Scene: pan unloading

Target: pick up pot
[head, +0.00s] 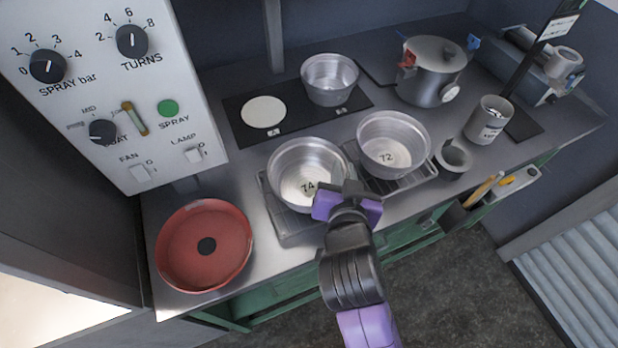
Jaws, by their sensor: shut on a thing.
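A round silver pot marked 74 (293,181) stands on a wire rack at the middle of the counter. My gripper (343,182), with purple parts, reaches from the front and is shut on this pot's right front rim; the gripper hides that bit of the rim. The pot looks upright and empty. I cannot tell whether it touches the rack. A like pot marked 72 (392,140) stands just right of it. A third silver pot (330,80) stands behind on a dark panel. A lidded grey pot (432,70) with red and blue grips stands at the back right.
A red round pan (204,246) lies at the front left. The wire rack (292,224) shows below the pots. A small grey cup (454,155) and a labelled canister (488,119) stand at right. A white control panel (110,85) rises at left.

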